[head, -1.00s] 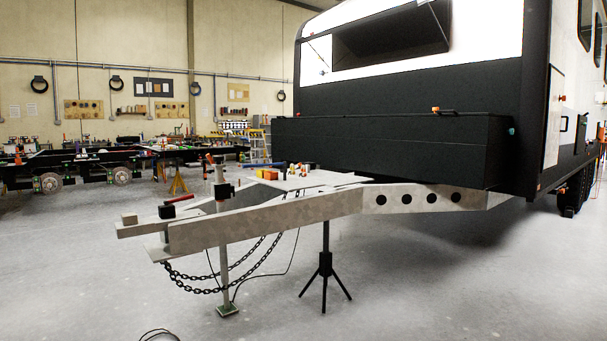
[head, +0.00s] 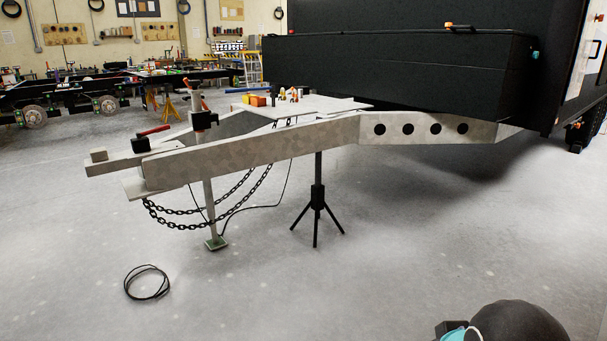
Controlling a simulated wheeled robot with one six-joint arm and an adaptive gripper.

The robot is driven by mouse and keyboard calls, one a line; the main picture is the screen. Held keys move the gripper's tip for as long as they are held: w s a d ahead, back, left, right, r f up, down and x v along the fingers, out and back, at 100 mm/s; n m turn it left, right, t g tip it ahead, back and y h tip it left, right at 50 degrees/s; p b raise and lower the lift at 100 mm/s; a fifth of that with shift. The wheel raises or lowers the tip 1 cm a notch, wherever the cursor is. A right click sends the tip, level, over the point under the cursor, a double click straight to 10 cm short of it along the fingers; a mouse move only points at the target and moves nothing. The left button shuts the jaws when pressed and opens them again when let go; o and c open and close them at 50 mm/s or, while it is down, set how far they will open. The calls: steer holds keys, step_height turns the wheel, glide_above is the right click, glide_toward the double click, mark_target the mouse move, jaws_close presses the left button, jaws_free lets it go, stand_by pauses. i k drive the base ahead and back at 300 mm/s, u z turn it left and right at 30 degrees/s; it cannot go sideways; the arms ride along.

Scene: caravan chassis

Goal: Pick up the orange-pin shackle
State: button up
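Several small orange and dark items (head: 289,95) stand on the pale plate (head: 335,104) of the drawbar, in front of the black box. Some may be shackles, but they are too small to tell which one has the orange pin. An orange block (head: 257,101) lies at their left. My gripper is not in view; only a dark rounded part with a teal ring, likely my arm, shows at the bottom right.
The grey drawbar (head: 250,150) crosses the middle, with a jockey post (head: 209,190), hanging chains (head: 190,212) and a black tripod stand (head: 317,205) below. A cable coil (head: 147,283) lies on the floor. The floor in front is mostly clear.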

mark_target(294, 93)
steer(key=u, duration=0.55)
steer(key=i, duration=2)
steer(key=z, duration=0.25)
steer(key=i, duration=2.05)
steer(key=z, duration=0.65)
